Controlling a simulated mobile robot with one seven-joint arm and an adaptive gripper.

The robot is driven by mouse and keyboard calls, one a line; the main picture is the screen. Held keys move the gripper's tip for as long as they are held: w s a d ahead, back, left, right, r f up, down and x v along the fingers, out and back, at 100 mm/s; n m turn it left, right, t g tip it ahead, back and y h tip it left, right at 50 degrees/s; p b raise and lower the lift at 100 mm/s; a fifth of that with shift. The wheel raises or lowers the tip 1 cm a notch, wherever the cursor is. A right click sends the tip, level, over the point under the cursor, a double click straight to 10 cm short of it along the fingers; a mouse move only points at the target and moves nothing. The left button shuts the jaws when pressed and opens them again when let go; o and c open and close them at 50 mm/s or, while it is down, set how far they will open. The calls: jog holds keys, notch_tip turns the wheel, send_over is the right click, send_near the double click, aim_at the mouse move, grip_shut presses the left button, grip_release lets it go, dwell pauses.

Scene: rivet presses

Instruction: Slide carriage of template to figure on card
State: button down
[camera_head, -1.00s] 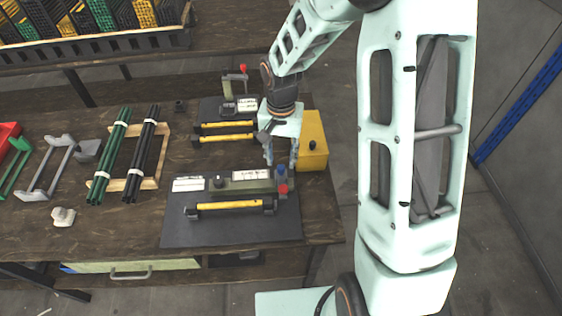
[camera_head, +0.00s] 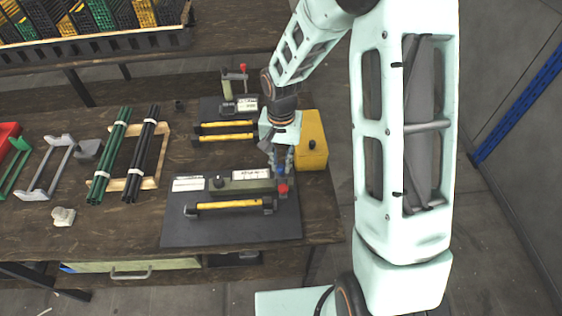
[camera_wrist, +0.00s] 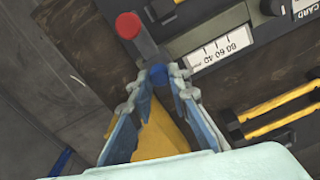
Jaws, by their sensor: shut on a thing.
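The near press has a grey-green template bar (camera_head: 230,186) with a white scale strip (camera_head: 251,174), which also shows in the wrist view (camera_wrist: 221,47). At the bar's right end stands the carriage with a blue knob (camera_wrist: 157,73) and a red knob (camera_head: 283,189); the red one shows in the wrist view too (camera_wrist: 128,25). My gripper (camera_head: 282,172) is shut on the blue knob, its fingertips on either side of it. The fingers partly hide the carriage. A white card (camera_head: 188,184) lies at the bar's left; its figure is too small to read.
A yellow box (camera_head: 311,145) stands right behind my gripper. A second press with a red-tipped lever (camera_head: 243,68) is farther back. A yellow rod (camera_head: 228,205) lies in front of the bar. Green and black rod bundles (camera_head: 110,155) lie at left. The black plate's front is clear.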

jog(key=a+b, duration=0.3)
jog(key=a, duration=0.8)
jog(key=shift+a, duration=0.1)
jog(key=c, duration=1.8)
grip_release()
notch_tip(320, 180, up, 12)
jog(key=shift+r, duration=0.1)
